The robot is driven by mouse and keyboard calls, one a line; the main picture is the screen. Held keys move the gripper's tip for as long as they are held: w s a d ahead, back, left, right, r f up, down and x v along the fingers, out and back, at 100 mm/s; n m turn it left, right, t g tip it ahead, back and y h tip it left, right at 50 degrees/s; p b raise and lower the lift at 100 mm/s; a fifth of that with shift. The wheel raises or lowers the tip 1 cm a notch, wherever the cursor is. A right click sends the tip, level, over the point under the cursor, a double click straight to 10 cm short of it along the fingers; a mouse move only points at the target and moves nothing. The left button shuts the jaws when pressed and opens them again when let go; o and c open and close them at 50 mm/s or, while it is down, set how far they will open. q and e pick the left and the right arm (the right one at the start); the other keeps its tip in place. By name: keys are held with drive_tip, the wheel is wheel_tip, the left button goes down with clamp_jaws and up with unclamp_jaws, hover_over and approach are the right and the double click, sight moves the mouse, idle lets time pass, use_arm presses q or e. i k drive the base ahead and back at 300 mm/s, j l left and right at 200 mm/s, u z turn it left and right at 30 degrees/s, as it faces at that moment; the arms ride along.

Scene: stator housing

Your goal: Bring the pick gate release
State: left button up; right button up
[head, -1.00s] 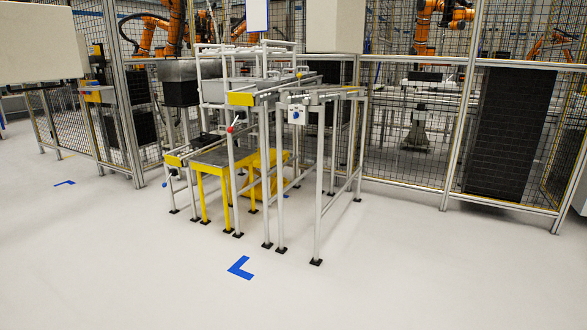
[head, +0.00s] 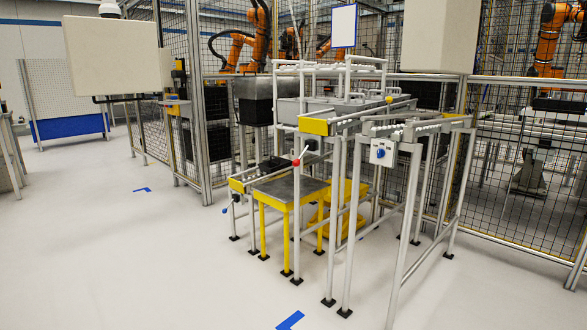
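A rack of pale pipes with roller rails (head: 420,130) stands in the middle of the head view. A small grey box with a blue knob (head: 381,152) is fixed at its near front end. A lever with a red ball (head: 296,163) sits left of it, below a yellow plate (head: 314,127). A rod with a blue ball (head: 236,198) shows lower left. I cannot tell which of these is the pick gate release. Neither of my grippers is in view.
A yellow-legged table (head: 276,204) stands at the rack's left. Wire fencing (head: 540,180) with orange robot arms (head: 552,45) runs behind. A beige panel (head: 112,57) hangs upper left. Blue floor marks (head: 290,320) lie in front. The left floor (head: 120,250) is open.

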sight(296, 163)
drive_tip(key=i+l, duration=0.3)
drive_tip(key=i+j, duration=0.15)
drive_tip(key=i, duration=0.5)
drive_tip(key=i+j+u, duration=0.1)
drive_tip(key=i, duration=0.5)
